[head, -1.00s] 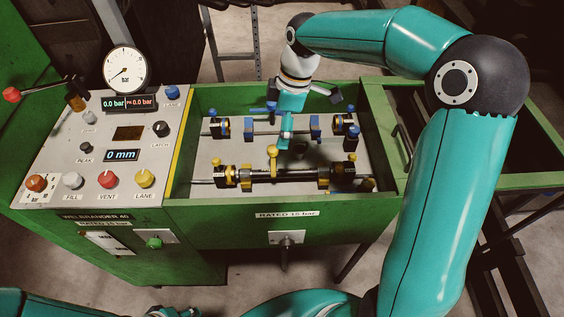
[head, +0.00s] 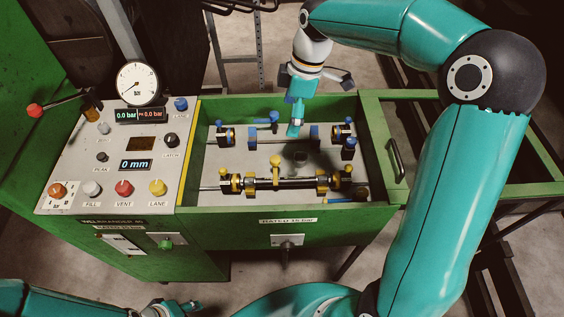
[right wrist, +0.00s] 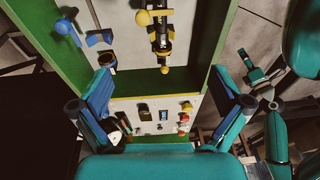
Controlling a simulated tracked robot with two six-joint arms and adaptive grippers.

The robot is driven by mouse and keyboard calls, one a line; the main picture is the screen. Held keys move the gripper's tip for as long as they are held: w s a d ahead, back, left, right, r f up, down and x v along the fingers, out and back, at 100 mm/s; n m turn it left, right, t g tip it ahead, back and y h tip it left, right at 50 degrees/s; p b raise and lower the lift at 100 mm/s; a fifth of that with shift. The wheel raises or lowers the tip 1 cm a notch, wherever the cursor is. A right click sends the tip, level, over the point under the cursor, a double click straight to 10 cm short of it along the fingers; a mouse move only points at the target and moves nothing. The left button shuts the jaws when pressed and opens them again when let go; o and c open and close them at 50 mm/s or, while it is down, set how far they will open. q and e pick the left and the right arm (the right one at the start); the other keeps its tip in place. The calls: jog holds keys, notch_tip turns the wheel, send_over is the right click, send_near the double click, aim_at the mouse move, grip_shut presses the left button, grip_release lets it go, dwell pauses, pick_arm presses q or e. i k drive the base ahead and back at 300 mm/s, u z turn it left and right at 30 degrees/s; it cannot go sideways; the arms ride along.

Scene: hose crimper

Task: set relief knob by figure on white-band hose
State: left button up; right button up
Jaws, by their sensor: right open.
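The orange knob (head: 57,190) sits on a small white scale plate at the panel's front left corner; its setting is too small to read. A dark hose (head: 285,182) lies across the trough between yellow-marked clamps. I cannot make out a white band or a figure on it. My right gripper (head: 295,130) is open and empty above the back half of the trough, behind the dark hose; its spread fingers (right wrist: 163,108) show in the right wrist view. My left gripper (head: 175,307) is low at the front edge, partly cut off, its jaws unclear.
The panel has a dial gauge (head: 138,82), displays reading 0.0 bar and 0 mm (head: 136,164), and white, red and yellow knobs (head: 124,188). Blue clamps (head: 226,136) stand at the trough's back. The green trough wall (head: 300,214) has a rating label. A lever (head: 36,110) projects at left.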

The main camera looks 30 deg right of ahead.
aim_at(56, 190)
jog(key=z, duration=0.1)
jog(key=k, duration=1)
jog(key=u, duration=0.15)
